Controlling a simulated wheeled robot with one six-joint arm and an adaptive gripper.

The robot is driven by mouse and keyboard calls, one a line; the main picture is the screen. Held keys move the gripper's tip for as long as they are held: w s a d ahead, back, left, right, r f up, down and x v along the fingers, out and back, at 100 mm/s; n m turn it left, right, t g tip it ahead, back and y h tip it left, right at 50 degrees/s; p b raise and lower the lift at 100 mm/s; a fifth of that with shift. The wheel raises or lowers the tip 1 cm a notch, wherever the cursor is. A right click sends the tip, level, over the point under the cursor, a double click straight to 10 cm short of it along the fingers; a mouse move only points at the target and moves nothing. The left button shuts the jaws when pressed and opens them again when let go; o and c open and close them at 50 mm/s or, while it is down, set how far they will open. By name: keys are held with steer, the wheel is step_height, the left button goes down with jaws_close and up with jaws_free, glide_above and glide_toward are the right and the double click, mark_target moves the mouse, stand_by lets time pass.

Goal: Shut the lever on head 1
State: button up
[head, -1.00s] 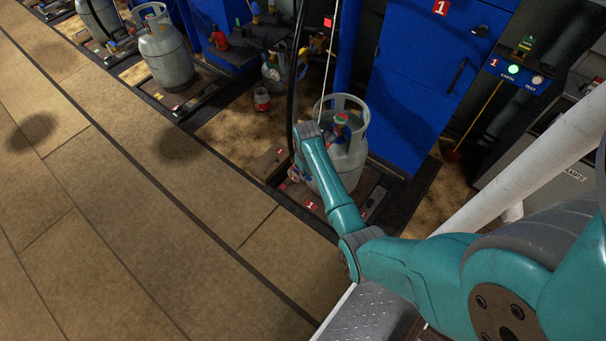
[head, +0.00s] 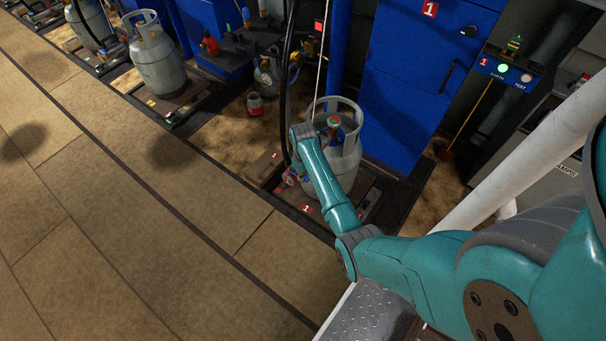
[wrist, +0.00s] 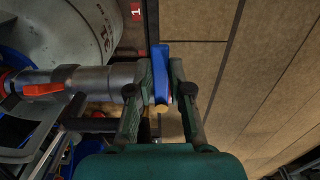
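In the wrist view a blue lever (wrist: 160,62) with a tan end stands between the two green fingers of my gripper (wrist: 161,80). The fingers are drawn in close on both sides of it and look shut on it. To its left is a grey metal filling head (wrist: 92,80) with a red part (wrist: 43,90), beside a grey gas cylinder (wrist: 60,30). In the head view cylinder 1 (head: 347,165) stands upright on its scale (head: 366,199), which bears a red "1" label. My own wrist hides the gripper and most of the head there.
A blue cabinet marked 1 (head: 410,90) stands behind the cylinder. A black hose (head: 285,90) hangs beside my wrist. A small red and white can (head: 255,104) is on the floor behind. Another cylinder (head: 158,65) stands at far left. The tan floor (head: 120,220) in front is clear.

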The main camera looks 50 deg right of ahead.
steer(key=o, duration=0.3)
steer(key=shift+o, duration=0.2)
step_height(320, 180, up, 12)
stand_by(0.4)
stand_by(0.5)
